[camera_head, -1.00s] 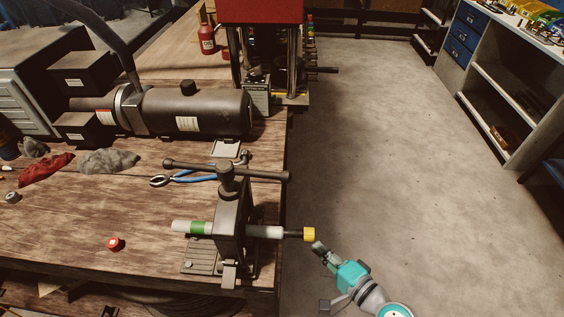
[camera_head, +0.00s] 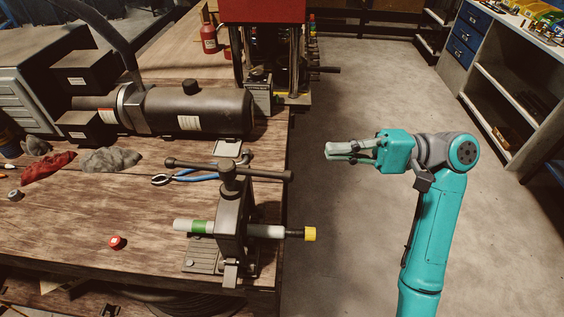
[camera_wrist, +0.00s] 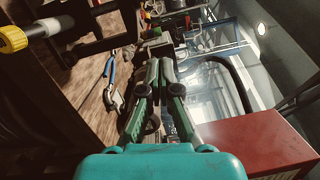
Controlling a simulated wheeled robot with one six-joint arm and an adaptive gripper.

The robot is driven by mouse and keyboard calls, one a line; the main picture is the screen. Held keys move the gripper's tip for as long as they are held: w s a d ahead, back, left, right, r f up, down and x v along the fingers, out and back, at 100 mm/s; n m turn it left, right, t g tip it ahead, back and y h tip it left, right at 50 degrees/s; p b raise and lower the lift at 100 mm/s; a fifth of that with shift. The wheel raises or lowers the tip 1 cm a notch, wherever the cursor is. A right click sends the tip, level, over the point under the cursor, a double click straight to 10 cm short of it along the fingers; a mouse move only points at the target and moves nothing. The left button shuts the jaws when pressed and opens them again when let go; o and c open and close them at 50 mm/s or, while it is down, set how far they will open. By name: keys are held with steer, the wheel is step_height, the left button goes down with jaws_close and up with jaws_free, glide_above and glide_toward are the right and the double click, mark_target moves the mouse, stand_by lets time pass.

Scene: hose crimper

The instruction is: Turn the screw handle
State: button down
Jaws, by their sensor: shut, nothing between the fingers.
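The hose crimper (camera_head: 232,222) stands upright at the bench's right edge. Its screw handle (camera_head: 262,174) is a dark T-bar across the top, running left to right. A hose with a green band (camera_head: 200,226) passes through the crimper, and its yellow end (camera_head: 310,234) sticks out past the bench. My gripper (camera_head: 328,151) is shut and empty, pointing left, to the right of the handle's right end and apart from it. In the wrist view my shut fingers (camera_wrist: 158,64) are at the centre, and the yellow end (camera_wrist: 14,38) is at the upper left.
Blue-handled pliers (camera_head: 185,178) lie behind the crimper. A red cap (camera_head: 117,242), grey rag (camera_head: 108,160) and red rag (camera_head: 48,166) lie on the wooden bench (camera_head: 70,235). A dark cylinder (camera_head: 205,110) and red press (camera_head: 262,10) stand farther back. The floor (camera_head: 370,90) right of the bench is clear.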

mark_target(259, 173)
steer(key=s+a+r, duration=0.2)
steer(key=s+a, duration=0.3)
steer(key=a, duration=0.5)
steer(key=shift+s, duration=0.25)
stand_by(0.3)
steer(key=shift+s+m+t, duration=0.4)
steer(key=shift+s+t, duration=0.4)
steer(key=shift+s, duration=0.05)
